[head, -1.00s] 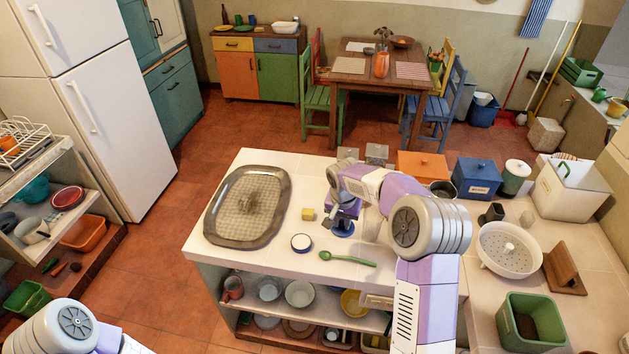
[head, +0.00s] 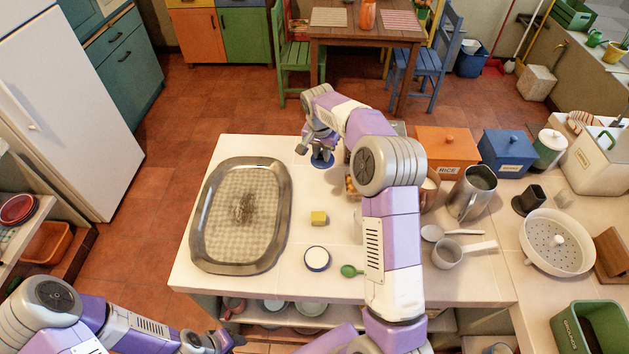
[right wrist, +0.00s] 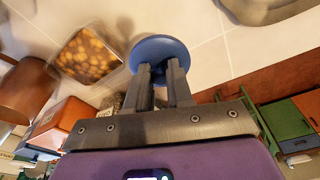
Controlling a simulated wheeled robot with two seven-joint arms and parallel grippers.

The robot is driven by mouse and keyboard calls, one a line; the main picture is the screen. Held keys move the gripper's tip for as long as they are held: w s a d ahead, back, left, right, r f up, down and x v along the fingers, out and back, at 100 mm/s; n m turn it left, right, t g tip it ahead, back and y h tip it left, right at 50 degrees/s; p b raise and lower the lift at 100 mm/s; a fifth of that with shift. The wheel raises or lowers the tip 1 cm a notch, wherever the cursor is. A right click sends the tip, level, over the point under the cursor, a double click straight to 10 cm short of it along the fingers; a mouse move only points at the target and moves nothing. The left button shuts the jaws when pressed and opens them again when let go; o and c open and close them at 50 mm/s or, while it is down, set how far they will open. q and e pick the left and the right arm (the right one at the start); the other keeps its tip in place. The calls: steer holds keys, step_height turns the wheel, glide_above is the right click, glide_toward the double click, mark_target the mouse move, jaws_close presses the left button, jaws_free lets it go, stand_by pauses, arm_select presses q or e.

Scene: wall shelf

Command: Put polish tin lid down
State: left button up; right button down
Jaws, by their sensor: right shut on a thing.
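My right gripper (head: 321,150) is shut on the blue round lid (head: 321,160) above the back part of the white counter. In the right wrist view, the lid (right wrist: 160,52) sits at the tips of both fingers (right wrist: 160,78), its flat round face turned toward the counter. I cannot tell whether it touches the surface. A small round tin (head: 317,258) with a dark blue rim and pale top lies near the counter's front edge, apart from the lid. My left gripper (head: 210,342) is low at the bottom edge, off the counter, and its fingers are unclear.
A large grey tray (head: 198,235) lies left of the lid. A container of brownish round things (right wrist: 88,55) stands close beside the lid. A metal jug (head: 473,195) stands farther right.

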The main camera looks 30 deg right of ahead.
mark_target(321, 181)
steer(key=shift+w+f+b, duration=0.2)
steer(key=shift+w+f, duration=0.05)
steer(key=shift+f, duration=0.2)
steer(key=shift+w+f+b, duration=0.15)
steer(key=shift+w+f, duration=0.05)
steer(key=shift+f, duration=0.25)
step_height(321, 181, down, 10)
steer(key=shift+r+b, duration=0.1)
steer(key=shift+b, duration=0.35)
arm_select(q)
steer(key=shift+w+f, duration=0.25)
steer(key=shift+f, duration=0.35)
steer(key=shift+w+f, duration=0.2)
steer(key=shift+f, duration=0.35)
steer(key=shift+f, duration=0.1)
arm_select(e)
steer(key=shift+f, duration=0.2)
steer(key=c, duration=1)
jaws_free()
steer(key=shift+r, duration=0.1)
